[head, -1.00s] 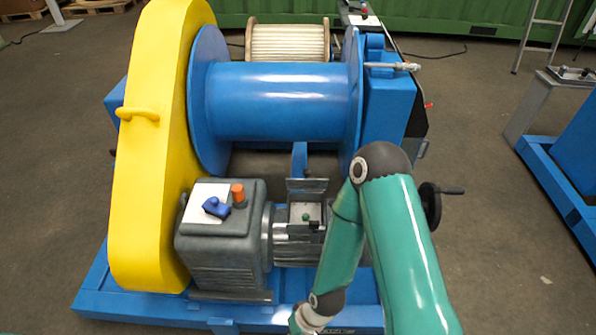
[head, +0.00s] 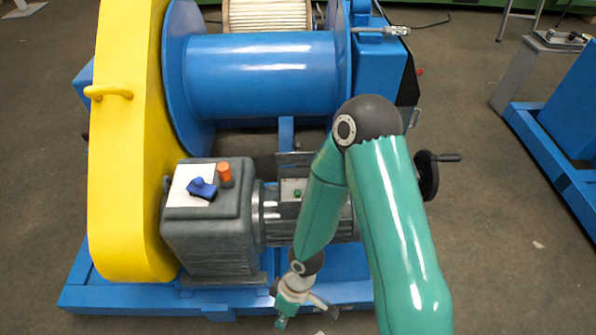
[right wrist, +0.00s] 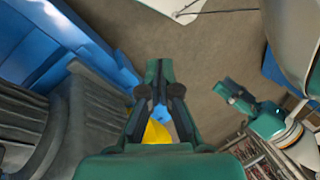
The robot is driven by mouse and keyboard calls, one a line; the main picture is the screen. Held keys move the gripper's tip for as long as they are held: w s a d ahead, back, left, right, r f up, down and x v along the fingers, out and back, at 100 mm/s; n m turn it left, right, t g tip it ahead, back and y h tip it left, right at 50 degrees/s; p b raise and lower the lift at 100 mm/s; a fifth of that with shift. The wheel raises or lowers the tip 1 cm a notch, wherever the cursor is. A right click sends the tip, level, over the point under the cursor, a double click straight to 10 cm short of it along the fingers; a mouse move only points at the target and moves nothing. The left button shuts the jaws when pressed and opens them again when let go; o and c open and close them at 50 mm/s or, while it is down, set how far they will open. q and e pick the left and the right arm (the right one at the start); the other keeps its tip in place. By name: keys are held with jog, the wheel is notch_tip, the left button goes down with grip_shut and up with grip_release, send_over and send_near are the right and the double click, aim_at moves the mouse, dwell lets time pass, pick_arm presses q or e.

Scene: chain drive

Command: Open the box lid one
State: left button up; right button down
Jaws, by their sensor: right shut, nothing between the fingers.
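In the head view, a small grey box (head: 291,188) sits on top of the motor, with a light inside face and a green part. Its dark lid (head: 293,160) stands up at the back edge, raised off the box. My right forearm covers the box's right side. My right gripper (head: 300,308) is below and in front of the motor, away from the box. In the right wrist view its fingers (right wrist: 160,100) are together, with nothing between them. A second green gripper, apparently my left (right wrist: 238,95), shows at the right there; its jaw state is unclear.
The grey gearbox (head: 210,230) carries a blue knob (head: 201,188) and an orange button (head: 225,174). A yellow chain guard (head: 125,180) stands left and a blue drum (head: 262,75) behind. A handwheel (head: 428,175) is right of my arm.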

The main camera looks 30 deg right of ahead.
jog(key=d+f+n+h+b, duration=0.3)
jog(key=d+n+b, duration=0.2)
jog(key=n, duration=0.3)
jog(key=n+t+h+b, duration=0.9)
jog(key=n+t+b, duration=0.3)
jog(key=n+t, duration=0.25)
send_near(297, 157)
jog(key=shift+n+g, duration=0.35)
jog(key=shift+n, duration=0.1)
jog(key=x, duration=0.4)
jog(key=shift+w+d+b, duration=0.15)
jog(key=shift+w+b, duration=0.15)
jog(key=shift+w, duration=0.1)
pick_arm(q)
notch_tip(297, 157, down, 20)
jog(key=shift+s+r, duration=0.15)
pick_arm(e)
jog(key=shift+w+d+r, duration=0.15)
jog(key=shift+w+d, duration=0.05)
jog(key=shift+w, duration=0.2)
